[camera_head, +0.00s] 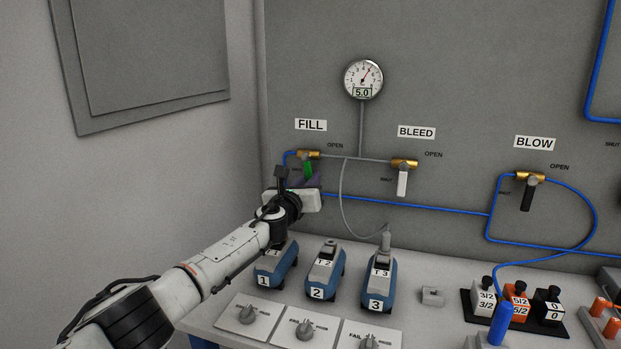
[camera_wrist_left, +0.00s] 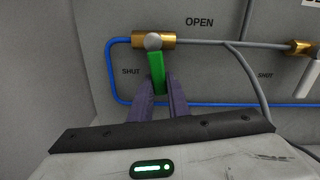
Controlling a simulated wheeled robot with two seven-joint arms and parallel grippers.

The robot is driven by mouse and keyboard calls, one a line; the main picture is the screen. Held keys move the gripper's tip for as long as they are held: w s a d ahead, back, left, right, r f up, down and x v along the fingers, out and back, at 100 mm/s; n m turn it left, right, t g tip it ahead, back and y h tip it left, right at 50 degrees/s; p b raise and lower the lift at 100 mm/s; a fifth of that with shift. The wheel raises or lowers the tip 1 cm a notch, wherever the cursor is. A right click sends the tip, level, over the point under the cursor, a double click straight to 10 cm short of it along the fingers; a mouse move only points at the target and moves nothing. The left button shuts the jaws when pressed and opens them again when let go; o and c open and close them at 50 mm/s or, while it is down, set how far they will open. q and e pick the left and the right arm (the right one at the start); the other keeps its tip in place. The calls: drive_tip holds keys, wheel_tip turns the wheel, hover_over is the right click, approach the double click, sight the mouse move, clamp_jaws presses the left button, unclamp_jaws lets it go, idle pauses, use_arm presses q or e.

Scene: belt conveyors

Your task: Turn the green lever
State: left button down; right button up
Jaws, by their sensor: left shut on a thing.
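The green lever (camera_head: 308,166) hangs from the brass FILL valve (camera_head: 308,153) on the grey wall panel. In the left wrist view the green lever (camera_wrist_left: 156,70) points down and slightly right from its pivot, near the SHUT mark. My left gripper (camera_head: 305,178) reaches up to it from below. In the left wrist view its two dark fingers (camera_wrist_left: 161,95) are on either side of the lever's lower end, shut on it. The fingers hide the lever's tip. My right gripper is not in view.
A round gauge (camera_head: 363,78) reading 5.0 sits above. The BLEED valve's white lever (camera_head: 402,181) and BLOW valve's black lever (camera_head: 528,197) are to the right. Blue units (camera_head: 324,270) and knobs stand on the bench below. A grey hose (camera_head: 346,205) hangs near the gripper.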

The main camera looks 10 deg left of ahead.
use_arm(q)
drive_tip(key=shift+a+f+m, duration=0.1)
drive_tip(key=shift+a+m, duration=0.45)
drive_tip(key=shift+m, duration=0.45)
drive_tip(key=c, duration=1.7)
unclamp_jaws()
drive_tip(key=shift+w, duration=0.1)
drive_tip(key=shift+s+a+p, duration=0.2)
drive_tip(key=shift+s+p, duration=0.9)
drive_tip(key=shift+s, duration=1.5)
drive_tip(key=shift+s+a+p, duration=0.2)
drive_tip(key=shift+s+p, duration=0.9)
drive_tip(key=shift+s, duration=1.5)
